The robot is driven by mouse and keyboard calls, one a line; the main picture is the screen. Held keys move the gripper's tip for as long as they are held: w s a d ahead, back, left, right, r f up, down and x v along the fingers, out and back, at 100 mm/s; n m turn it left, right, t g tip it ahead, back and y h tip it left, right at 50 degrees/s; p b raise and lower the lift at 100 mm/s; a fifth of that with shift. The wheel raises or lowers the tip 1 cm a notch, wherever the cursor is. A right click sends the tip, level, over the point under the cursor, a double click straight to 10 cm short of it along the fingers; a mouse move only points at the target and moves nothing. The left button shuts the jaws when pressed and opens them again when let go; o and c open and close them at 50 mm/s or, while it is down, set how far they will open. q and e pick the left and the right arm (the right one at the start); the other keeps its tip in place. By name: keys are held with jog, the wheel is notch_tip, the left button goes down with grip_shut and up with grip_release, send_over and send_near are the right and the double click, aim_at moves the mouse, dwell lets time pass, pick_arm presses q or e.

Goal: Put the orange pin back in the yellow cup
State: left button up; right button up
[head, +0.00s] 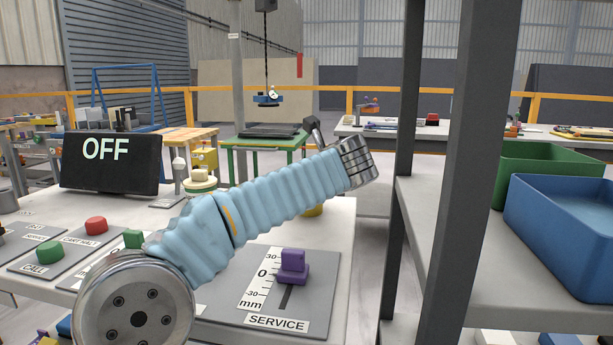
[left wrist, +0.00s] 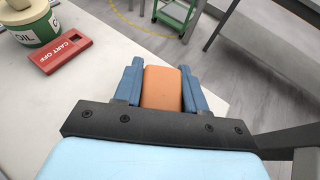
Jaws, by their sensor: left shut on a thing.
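In the left wrist view my left gripper (left wrist: 162,82) is shut on the orange pin (left wrist: 162,92), which shows as a rounded orange block between the two blue fingers. The pin is over or near the edge of the pale table; its height above it is hard to tell. In the head view my blue-sleeved left arm reaches across the table from the lower left, and its fingers and the pin are not clearly visible. A yellow round thing, probably the yellow cup (head: 313,210), shows just below the arm, mostly hidden by it. My right gripper is not in view.
A panel with a purple slider (head: 292,267) lies at the table's front. Red and green buttons and an OFF screen (head: 110,162) stand left. An OIL can (left wrist: 35,27) and a red CART OFF tag (left wrist: 61,50) are on the table. A grey shelf (head: 520,270) with bins stands right.

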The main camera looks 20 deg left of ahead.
pick_arm(q)
jog(key=o, duration=1.3)
jog(key=p+v, duration=0.1)
jog(key=v, duration=1.3)
